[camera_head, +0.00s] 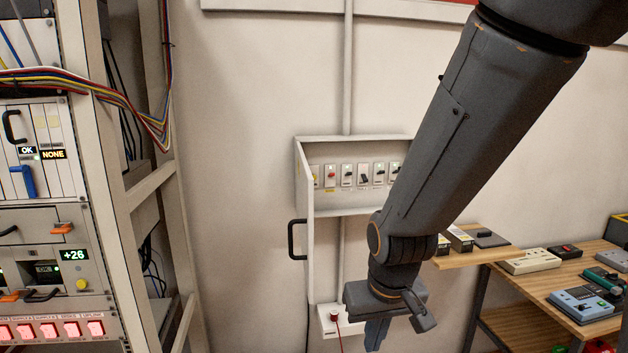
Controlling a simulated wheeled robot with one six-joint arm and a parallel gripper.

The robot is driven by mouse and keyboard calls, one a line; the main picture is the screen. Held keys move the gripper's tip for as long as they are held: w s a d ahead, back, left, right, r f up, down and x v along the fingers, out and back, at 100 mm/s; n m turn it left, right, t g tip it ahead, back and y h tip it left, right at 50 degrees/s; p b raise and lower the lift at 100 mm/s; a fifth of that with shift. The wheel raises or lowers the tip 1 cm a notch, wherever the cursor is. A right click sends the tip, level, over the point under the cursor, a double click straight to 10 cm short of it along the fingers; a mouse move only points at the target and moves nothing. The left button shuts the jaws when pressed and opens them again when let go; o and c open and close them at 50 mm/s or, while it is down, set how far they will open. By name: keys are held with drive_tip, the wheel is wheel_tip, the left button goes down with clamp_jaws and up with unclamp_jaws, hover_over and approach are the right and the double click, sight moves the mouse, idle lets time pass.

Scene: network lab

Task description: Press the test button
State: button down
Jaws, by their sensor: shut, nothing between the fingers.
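No button with a readable "test" label shows, so I cannot tell which one is the test button. A round yellow button (82,285) sits on the rack's panel at the left, below a green "+26" display (74,255). A row of lit red buttons (48,330) is below it. The wall breaker box (357,142) in the middle holds a row of small switches (347,175), partly hidden by my arm. My gripper (374,337) is shut and empty, pointing down at the bottom centre, well right of the rack and below the breaker box.
The breaker box's door (304,180) stands open, with a black handle (297,240). A white socket box (336,321) with a red plug is just left of my gripper. Coloured cables (120,98) hang across the rack. A wooden bench (535,287) with devices is at the right.

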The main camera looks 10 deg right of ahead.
drive_tip(key=shift+f, duration=0.1)
idle(0.7)
wheel_tip(320, 180, down, 13)
drive_tip(key=w+g+b, duration=0.1)
drive_tip(key=b, duration=1.1)
